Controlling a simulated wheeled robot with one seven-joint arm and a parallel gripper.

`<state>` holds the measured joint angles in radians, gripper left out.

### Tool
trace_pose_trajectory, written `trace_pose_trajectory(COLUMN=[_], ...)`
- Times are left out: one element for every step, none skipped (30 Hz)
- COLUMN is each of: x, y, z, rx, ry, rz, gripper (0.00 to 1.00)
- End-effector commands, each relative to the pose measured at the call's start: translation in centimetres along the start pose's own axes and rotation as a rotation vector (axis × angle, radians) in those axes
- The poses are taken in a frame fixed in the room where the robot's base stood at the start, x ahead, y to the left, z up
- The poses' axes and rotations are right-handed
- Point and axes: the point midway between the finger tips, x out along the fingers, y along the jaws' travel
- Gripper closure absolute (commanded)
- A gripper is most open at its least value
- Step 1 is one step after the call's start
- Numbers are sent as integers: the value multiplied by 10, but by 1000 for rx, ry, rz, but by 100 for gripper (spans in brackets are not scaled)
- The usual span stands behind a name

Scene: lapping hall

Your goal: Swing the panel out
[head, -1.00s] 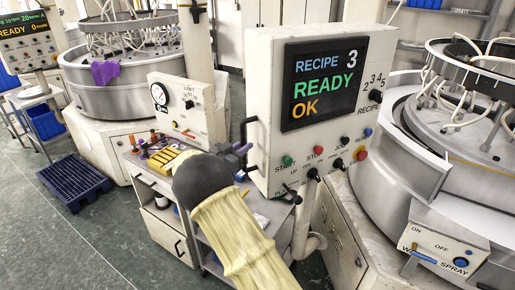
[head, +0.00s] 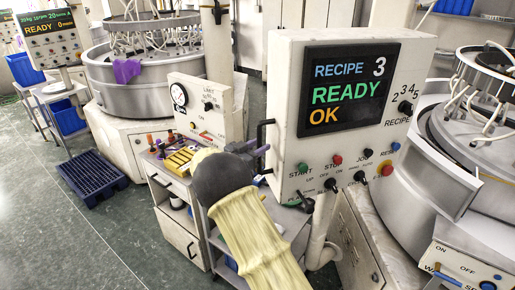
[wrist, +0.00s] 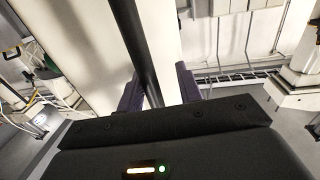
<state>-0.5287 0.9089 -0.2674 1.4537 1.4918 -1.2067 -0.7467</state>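The control panel (head: 290,100) is a pale box with a dark screen reading RECIPE 3, READY, OK and rows of buttons and knobs. A black bar handle (head: 262,150) stands on its left side. My gripper (head: 258,149) is at this handle, seen from behind my pale-sleeved arm. In the wrist view, the black handle (wrist: 132,45) runs between the two dark fingers of my gripper (wrist: 158,88). A gap shows between the bar and the right finger; the left finger is close to or touching the bar. The fingertips are partly hidden in the head view.
A grey cart (head: 285,222) stands under the panel. A round lapping machine (head: 440,165) is close on the right. Another machine (head: 150,85) and a gauge box (head: 205,108) are at the left.

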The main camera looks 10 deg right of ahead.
Motion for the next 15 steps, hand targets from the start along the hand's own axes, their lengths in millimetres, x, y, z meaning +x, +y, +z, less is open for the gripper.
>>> trace_pose_trajectory(x=[0, 0, 0, 0, -1, -2, -4, -6, -9, -12, -16, -22, -27, -32, -40], y=[0, 1, 1, 1, 1, 0, 0, 0, 0, 0, -1, -1, -1, -1, -1], z=[0, 0, 1, 1, 1, 2, 2, 3, 3, 4, 4, 4, 5, 5, 5], rx=[0, -1, -1, -1, -1, -1, -1, -1, -1, -1, -1, -1, -1, -2, -1], ry=[0, 0, -1, -1, -1, -1, -2, -2, -2, -2, -2, -2, -2, -2, -2], rz=[1, 2, 2, 2, 2, 1, 1, 0, 0, -1, -1, -2, -3, -3, -3], gripper=[65, 65, 65, 65, 65, 65, 65, 65, 65, 65, 65, 65, 65, 65, 65])
